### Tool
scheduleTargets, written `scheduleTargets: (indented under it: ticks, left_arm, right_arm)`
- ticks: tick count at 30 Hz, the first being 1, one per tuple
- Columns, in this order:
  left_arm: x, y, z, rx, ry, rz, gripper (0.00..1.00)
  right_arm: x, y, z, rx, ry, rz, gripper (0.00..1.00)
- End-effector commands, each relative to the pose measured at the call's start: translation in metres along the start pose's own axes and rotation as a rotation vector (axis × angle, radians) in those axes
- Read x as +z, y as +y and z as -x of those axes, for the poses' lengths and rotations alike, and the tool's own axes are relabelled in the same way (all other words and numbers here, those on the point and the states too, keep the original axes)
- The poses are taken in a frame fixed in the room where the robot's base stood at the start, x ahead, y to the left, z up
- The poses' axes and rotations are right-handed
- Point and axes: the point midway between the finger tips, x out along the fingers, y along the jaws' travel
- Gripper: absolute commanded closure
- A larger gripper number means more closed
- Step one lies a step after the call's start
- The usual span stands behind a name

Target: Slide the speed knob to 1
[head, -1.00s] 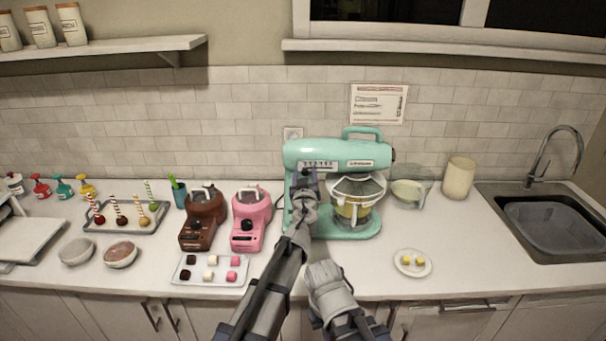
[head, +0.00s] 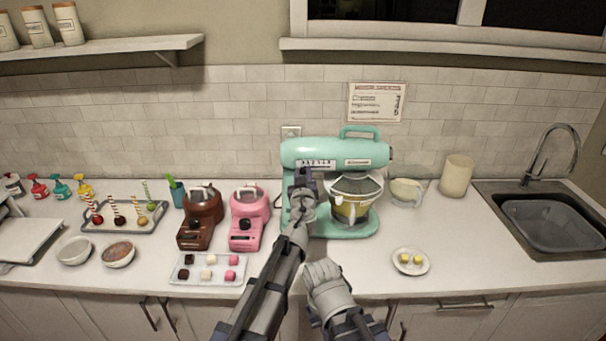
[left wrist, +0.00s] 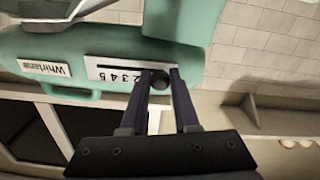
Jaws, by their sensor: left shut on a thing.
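The mint green stand mixer (head: 350,153) stands at the back of the counter. In the left wrist view its body (left wrist: 185,17) appears upside down, with a white speed scale (left wrist: 105,68) and a dark slot along it. The round black speed knob (left wrist: 161,81) is at the right end of the scale in that view, the low-number end. My left gripper (left wrist: 158,78) is shut on the knob, one finger on each side. Its finger covers part of the digits beside the knob. In the head view my left gripper (head: 304,178) reaches the mixer's left front. The right gripper's fingers do not show.
The mixer's bowl (head: 353,208) is close to the right of my left gripper. Pink (head: 247,222) and brown (head: 199,222) small machines stand to the left. A sweets tray (head: 236,283) lies in front of them. A small plate (head: 424,268) is at right, with clear counter around it.

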Motion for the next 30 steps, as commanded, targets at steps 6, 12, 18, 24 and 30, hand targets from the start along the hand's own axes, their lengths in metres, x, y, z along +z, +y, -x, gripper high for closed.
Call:
scheduleTargets:
  ticks: [6,12,18,24,30]
  left_arm:
    - [0.000,0.000,0.000,0.000,0.000,0.000,1.00]
    - [0.000,0.000,0.000,0.000,0.000,0.000,1.00]
    - [0.000,0.000,0.000,0.000,0.000,0.000,1.00]
    - [0.000,0.000,0.000,0.000,0.000,0.000,1.00]
    - [0.003,0.014,0.000,0.002,0.000,0.000,1.00]
  right_arm:
    - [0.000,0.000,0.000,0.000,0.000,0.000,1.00]
    - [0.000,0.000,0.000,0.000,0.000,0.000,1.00]
    - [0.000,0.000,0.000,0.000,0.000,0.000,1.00]
    - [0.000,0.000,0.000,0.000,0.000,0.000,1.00]
    - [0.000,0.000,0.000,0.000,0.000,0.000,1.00]
